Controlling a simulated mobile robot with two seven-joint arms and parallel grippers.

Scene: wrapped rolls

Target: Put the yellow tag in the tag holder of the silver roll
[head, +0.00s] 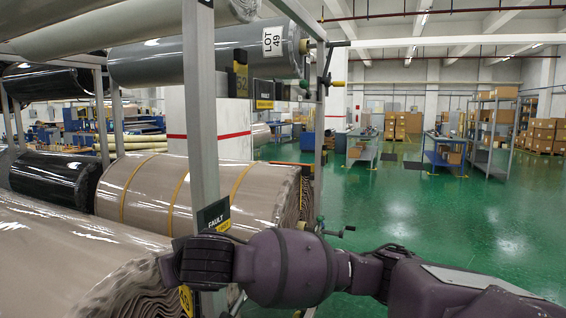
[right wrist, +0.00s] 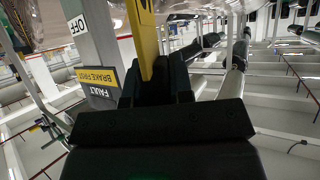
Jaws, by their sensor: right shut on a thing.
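The silver roll (head: 195,60) lies on the upper rack level, with a white LOT 49 label at its right end. A dark holder with a yellow face marked 52 (head: 240,75) shows below it; I cannot tell whether it belongs to that roll. My right gripper (head: 178,268) is beside the front rack post, over the near beige roll. In the right wrist view it (right wrist: 158,80) is shut on the yellow tag (right wrist: 146,38), which sticks out past the fingers. A yellow piece (head: 186,300) shows under the gripper in the head view; I cannot tell if it is the held tag.
The rack post (head: 203,120) stands close to my right gripper and carries a black and yellow FAULT sign (head: 213,215). Beige rolls (head: 200,190) and a black roll (head: 50,178) fill the lower level. Crank handles jut out right of the rack. The green floor (head: 440,220) is open.

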